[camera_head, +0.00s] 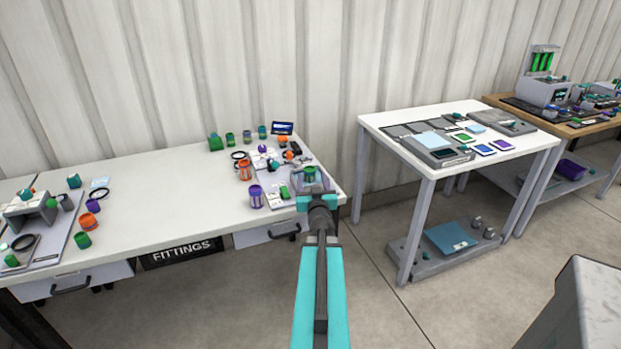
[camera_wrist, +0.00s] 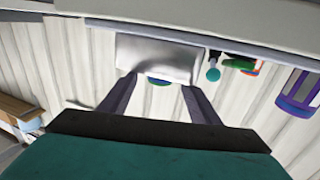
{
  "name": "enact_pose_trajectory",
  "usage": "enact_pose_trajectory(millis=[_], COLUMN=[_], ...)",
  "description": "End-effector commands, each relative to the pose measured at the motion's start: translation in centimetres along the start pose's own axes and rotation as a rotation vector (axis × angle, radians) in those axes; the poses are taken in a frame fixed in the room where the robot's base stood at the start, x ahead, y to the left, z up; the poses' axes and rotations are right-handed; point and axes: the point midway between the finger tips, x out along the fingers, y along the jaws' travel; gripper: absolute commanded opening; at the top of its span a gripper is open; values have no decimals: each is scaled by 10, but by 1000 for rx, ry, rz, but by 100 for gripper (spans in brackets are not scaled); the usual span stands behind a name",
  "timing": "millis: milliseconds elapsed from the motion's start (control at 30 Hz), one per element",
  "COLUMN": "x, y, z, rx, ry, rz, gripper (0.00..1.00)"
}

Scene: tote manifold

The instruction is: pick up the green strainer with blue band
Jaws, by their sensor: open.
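A green cylinder (camera_head: 309,174), likely the green strainer, stands at the right end of the fittings bench, just beyond my gripper. In the wrist view, a small green and blue edge (camera_wrist: 158,82) shows between the fingertips, next to a grey block (camera_wrist: 155,57) that hides the rest. I cannot tell for sure that both are the same piece. My gripper (camera_head: 316,202) is at the bench's front right corner. In the wrist view its two fingers (camera_wrist: 159,86) are spread apart with nothing held between them.
A purple cylinder (camera_head: 256,197) stands left of my gripper, also in the wrist view (camera_wrist: 298,93). Orange and green fittings crowd this bench end. Several green cylinders (camera_head: 247,136) stand at the back. The bench middle (camera_head: 160,200) is mostly clear. A white table (camera_head: 390,118) stands right, across a gap.

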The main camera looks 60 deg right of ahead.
Motion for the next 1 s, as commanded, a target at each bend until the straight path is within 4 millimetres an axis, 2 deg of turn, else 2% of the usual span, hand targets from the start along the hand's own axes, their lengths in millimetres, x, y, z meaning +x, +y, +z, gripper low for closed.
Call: enact_pose_trajectory(millis=[267, 733, 1000], x=[5, 44, 52], y=[0, -1, -1], z=[0, -3, -4], rx=[0, 0, 0], ry=[0, 0, 0], rz=[-1, -1, -1], gripper=[57, 57, 57])
